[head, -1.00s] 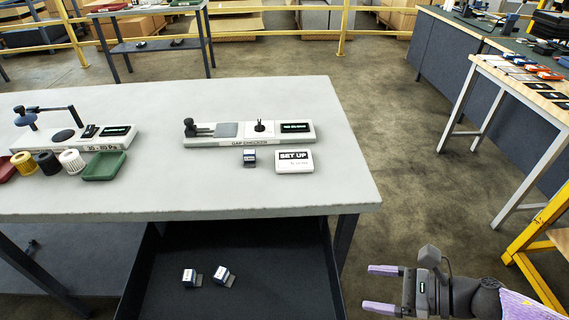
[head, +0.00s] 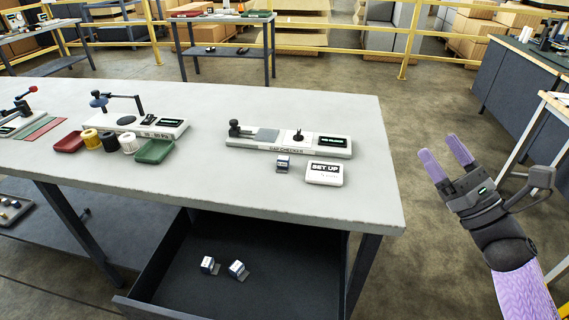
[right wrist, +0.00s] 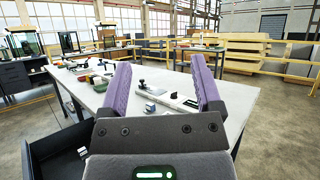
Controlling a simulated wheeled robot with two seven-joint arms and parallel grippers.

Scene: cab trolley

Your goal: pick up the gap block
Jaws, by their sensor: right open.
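A small blue-and-white block (head: 283,163), which looks like the gap block, sits on the grey bench top (head: 225,185) in front of the gap checker (head: 290,142). It also shows small in the right wrist view (right wrist: 150,108), between my fingers' lines but well beyond them. Two similar blocks lie in the dark open drawer (head: 285,295) below the bench: one at left (head: 207,264), one at right (head: 237,270). My right gripper (head: 446,152) is open and empty, in the air to the right of the bench, apart from every block. My left gripper is not in view.
A white "SET UP" sign (head: 324,173) lies just right of the block. A green tray (head: 154,151), a red tray (head: 69,142) and several spools stand further left. Another device (head: 150,124) stands behind them. The bench's front strip is clear.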

